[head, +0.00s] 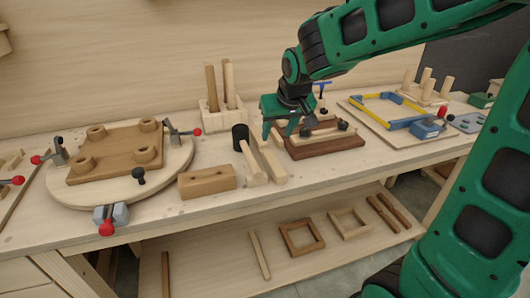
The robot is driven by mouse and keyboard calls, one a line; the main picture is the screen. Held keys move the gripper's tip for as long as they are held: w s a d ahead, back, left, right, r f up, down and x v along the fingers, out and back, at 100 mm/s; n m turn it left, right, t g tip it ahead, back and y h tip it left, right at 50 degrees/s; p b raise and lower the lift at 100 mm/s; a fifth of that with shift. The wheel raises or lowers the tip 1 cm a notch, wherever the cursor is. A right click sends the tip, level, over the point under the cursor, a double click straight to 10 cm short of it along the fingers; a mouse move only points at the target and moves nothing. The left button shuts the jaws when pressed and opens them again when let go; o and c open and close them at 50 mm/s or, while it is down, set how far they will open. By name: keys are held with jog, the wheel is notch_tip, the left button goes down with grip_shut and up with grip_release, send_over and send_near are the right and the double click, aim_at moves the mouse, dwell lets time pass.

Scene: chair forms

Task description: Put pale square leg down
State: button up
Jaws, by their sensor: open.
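My green gripper (284,134) is open, pointing down over the middle of the bench. Nothing shows between its fingers. A pale square bar (270,160), which looks like the pale square leg, lies on the bench just below and left of the gripper, apart from it as far as I can tell. Its far end is close to the gripper's left finger. A mallet with a black head (240,137) lies along its left side.
A wooden block (207,181) lies left of the mallet. A dark wood fixture (325,144) with black knobs is right of the gripper. A holder (222,118) with upright legs stands behind. A round clamping table (64,190) is at left.

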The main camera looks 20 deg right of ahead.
send_near(267, 148)
jog(key=shift+s+a+f, duration=0.15)
jog(key=shift+s+f, duration=0.1)
jog(key=shift+f, duration=0.5)
jog(key=shift+a+x, duration=0.2)
jog(key=shift+x, duration=1.2)
jog(key=shift+a+x, duration=0.2)
jog(key=shift+x, duration=1.25)
jog(key=shift+s+f, duration=0.1)
jog(key=shift+s, duration=0.1)
grip_shut()
